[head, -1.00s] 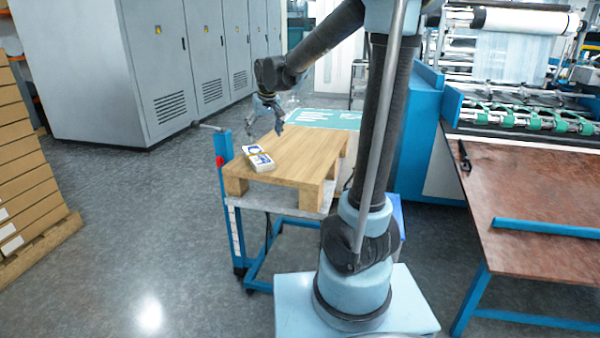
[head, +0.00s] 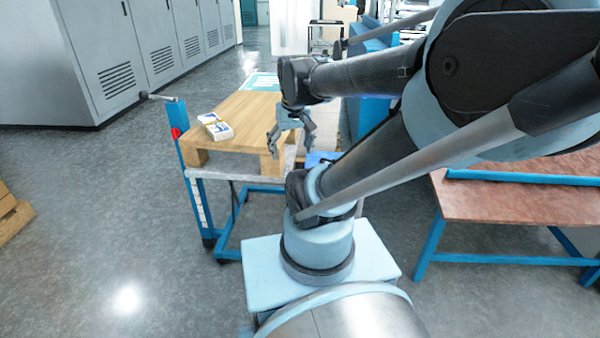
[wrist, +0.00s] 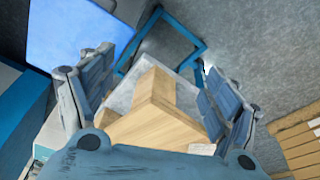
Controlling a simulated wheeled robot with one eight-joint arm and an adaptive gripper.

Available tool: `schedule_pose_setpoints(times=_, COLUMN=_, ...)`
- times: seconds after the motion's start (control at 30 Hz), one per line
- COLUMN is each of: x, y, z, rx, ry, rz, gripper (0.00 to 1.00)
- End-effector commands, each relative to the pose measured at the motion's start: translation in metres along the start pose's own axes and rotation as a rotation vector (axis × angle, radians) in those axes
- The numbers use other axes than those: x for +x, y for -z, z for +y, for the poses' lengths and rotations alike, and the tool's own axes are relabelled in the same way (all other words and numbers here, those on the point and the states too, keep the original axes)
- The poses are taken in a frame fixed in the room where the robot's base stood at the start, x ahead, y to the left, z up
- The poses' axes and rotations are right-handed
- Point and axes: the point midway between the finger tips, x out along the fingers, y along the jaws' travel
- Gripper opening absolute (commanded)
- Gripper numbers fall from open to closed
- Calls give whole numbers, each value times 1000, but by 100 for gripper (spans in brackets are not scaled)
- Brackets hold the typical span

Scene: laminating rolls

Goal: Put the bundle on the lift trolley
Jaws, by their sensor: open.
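The bundle (head: 215,126), a small white stack with blue print and a yellowish band, lies on the wooden board of the lift trolley (head: 181,160), near the board's left front corner. The trolley has a blue frame and a blue post on its left. My gripper (head: 290,146) is open and empty, to the right of the bundle and apart from it, by the board's right front corner. In the wrist view the two spread fingers of my gripper (wrist: 153,68) frame a corner of the wooden board. A pale patch at the board's edge there is too small to identify.
Grey cabinets (head: 130,60) stand at the back left. A brown-topped table (head: 500,210) with blue legs is at the right. The grey floor at left is open.

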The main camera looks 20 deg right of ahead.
Motion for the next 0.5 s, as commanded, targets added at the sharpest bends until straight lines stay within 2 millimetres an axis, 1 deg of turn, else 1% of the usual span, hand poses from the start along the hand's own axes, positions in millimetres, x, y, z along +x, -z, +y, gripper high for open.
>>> schedule_pose_setpoints(times=0.03, x=6, y=-17, z=4, rx=16, ry=-3, rz=-8, gripper=81)
schedule_pose_setpoints(times=0.1, x=14, y=-35, z=8, rx=30, ry=-6, rz=-17, gripper=81)
schedule_pose_setpoints(times=0.2, x=23, y=-55, z=11, rx=46, ry=-9, rz=-27, gripper=81)
schedule_pose_setpoints(times=0.33, x=31, y=-70, z=8, rx=57, ry=-10, rz=-37, gripper=81)
schedule_pose_setpoints(times=0.5, x=34, y=-75, z=8, rx=62, ry=-11, rz=-40, gripper=81)
